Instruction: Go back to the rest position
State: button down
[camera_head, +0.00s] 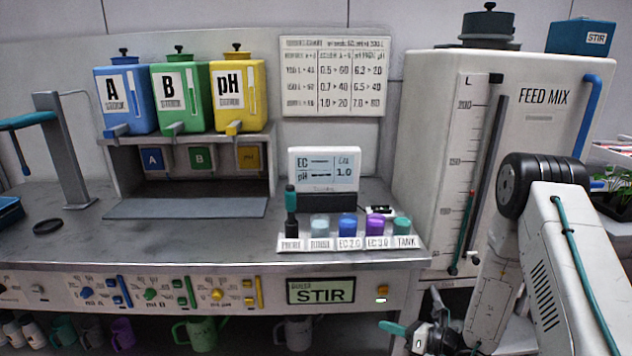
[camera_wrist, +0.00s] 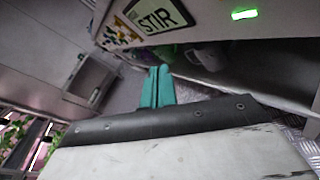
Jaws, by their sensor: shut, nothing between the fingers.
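My gripper (camera_head: 392,327) is low at the bottom right of the head view, in front of the bench's front panel. Its teal fingers lie together and hold nothing. In the wrist view, my gripper's teal fingers (camera_wrist: 157,88) are side by side, with floor and the shelf under the bench beyond them. The arm comes down from the right of the head view, in front of the FEED MIX tank (camera_head: 553,125). The STIR panel (camera_head: 320,291) shows on the bench front, left of my gripper, and also at the top of the wrist view (camera_wrist: 160,17).
The bench (camera_head: 230,245) has a row of small capped jars (camera_head: 348,228) and a display (camera_head: 324,169) near its right end. Blue, green and yellow dispensers (camera_head: 181,97) stand behind. Mugs and jugs (camera_head: 200,333) sit below. A plant (camera_head: 617,184) stands at the far right.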

jog(key=s+a+r+n+g, duration=0.4)
jog(key=s+r+n+g, duration=0.9)
jog(key=s+r+n, duration=0.3)
jog(key=s+d+r+n+t+h, duration=0.2)
jog(key=s+d+r+n+h, duration=0.2)
jog(key=r, duration=0.6)
jog(key=s+d+r+n+t+h, duration=0.3)
jog(key=s+d+r+n+h, duration=0.1)
jog(key=s+r+n+h, duration=0.5)
jog(key=shift+s+d+r+n, duration=0.2)
jog(key=shift+s+r+n, duration=0.75)
jog(key=shift+s, duration=0.75)
jog(key=shift+f, duration=0.15)
dwell(2.6)
